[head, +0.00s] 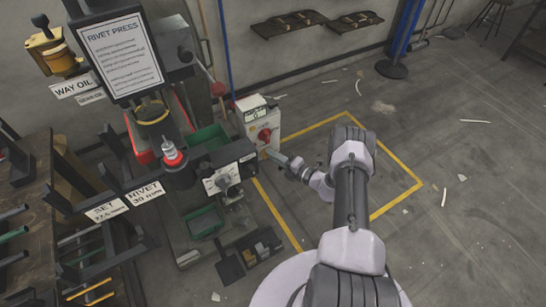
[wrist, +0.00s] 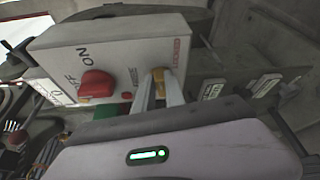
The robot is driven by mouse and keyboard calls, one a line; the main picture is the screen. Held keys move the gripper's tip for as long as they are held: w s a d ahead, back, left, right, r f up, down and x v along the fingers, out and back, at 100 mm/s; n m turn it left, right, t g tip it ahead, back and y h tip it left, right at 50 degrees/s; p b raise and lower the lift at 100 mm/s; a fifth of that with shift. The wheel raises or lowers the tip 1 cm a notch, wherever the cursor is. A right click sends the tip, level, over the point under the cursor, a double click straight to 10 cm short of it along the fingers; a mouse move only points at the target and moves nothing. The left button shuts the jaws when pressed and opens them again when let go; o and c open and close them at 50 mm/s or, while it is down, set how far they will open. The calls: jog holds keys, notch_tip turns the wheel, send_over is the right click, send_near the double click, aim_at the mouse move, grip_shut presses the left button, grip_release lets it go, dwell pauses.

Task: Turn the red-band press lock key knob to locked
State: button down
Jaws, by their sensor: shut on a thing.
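The press (head: 180,178) stands at the left in the head view, with a red band (head: 172,157) around its upper part. Its light grey control box (head: 262,117) is to the right and carries a red rotary knob (head: 264,134). In the wrist view the box face (wrist: 122,52) shows this red switch (wrist: 97,84) beside ON/OFF lettering. To its right is a small yellow-orange key knob (wrist: 161,82), partly hidden by my fingers. My gripper (wrist: 160,90) is shut on this knob; in the head view my gripper (head: 272,154) reaches the box's lower right. The knob's exact setting cannot be told.
A red-outlined label (wrist: 181,56) is right of the key knob, too small to read surely. Green bins (head: 204,221) and a dark parts tray (head: 252,250) lie below the press. Floor inside the yellow line (head: 397,207) is mostly clear.

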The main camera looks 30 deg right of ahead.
jog(key=shift+f+m+t+y, duration=0.15)
jog(key=shift+m+t+y, duration=0.15)
jog(key=shift+m, duration=0.6)
jog(key=c, duration=1.4)
grip_release()
jog(key=p+v, duration=0.4)
jog(key=v, duration=1.3)
jog(key=shift+s, duration=0.2)
